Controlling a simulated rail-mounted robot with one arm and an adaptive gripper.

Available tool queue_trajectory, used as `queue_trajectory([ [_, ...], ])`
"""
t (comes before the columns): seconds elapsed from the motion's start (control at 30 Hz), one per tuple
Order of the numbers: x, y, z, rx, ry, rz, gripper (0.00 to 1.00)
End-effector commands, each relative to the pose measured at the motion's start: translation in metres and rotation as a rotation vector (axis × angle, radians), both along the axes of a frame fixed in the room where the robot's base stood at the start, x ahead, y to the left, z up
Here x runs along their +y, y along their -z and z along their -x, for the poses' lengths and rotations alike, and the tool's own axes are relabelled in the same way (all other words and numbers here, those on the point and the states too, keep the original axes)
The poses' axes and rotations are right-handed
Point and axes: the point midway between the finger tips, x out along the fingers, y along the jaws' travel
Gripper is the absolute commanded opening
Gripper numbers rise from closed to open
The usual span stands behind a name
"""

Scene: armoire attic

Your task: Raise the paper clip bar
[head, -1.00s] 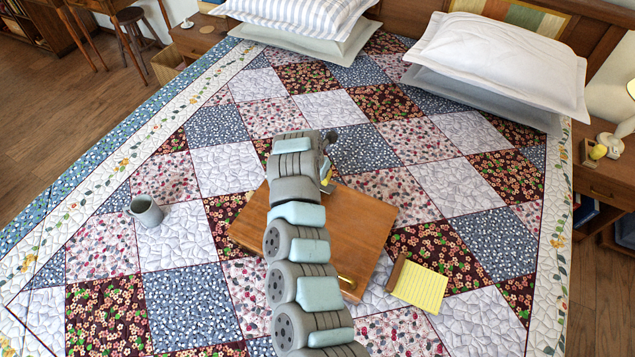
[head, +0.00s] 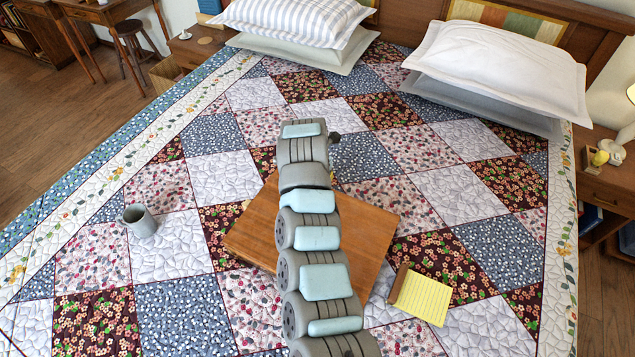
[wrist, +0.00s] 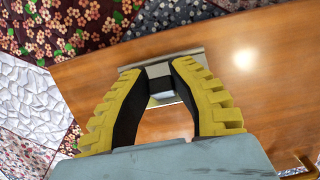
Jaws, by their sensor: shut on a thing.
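A brown wooden board (head: 255,238) lies on the quilted bed. It fills much of the wrist view (wrist: 260,90). The grey metal clip bar (wrist: 158,70) sits at the board's edge in the wrist view, with a flat metal plate around it. My gripper (wrist: 158,80) has two yellow-ribbed fingers with black inner faces. Their tips are closed on the clip bar from both sides. In the head view my arm hides the clip and nearly all of my gripper. I cannot tell how far the bar is tilted.
A yellow notepad (head: 424,299) with a brown edge lies right of the board. White pillows (head: 500,65) and striped pillows (head: 290,20) lie at the far end. The quilt between is clear.

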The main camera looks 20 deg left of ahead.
Motion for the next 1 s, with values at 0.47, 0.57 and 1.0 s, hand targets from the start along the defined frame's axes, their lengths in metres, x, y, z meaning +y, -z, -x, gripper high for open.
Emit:
queue_trajectory([
  [0.47, 0.0, 0.0, 0.0, -0.001, 0.0, 0.0, 0.52],
  [0.57, 0.0, 0.0, 0.0, -0.001, 0.0, 0.0, 0.52],
  [1.0, 0.002, -0.046, 0.008, -0.007, -0.001, -0.003, 0.52],
])
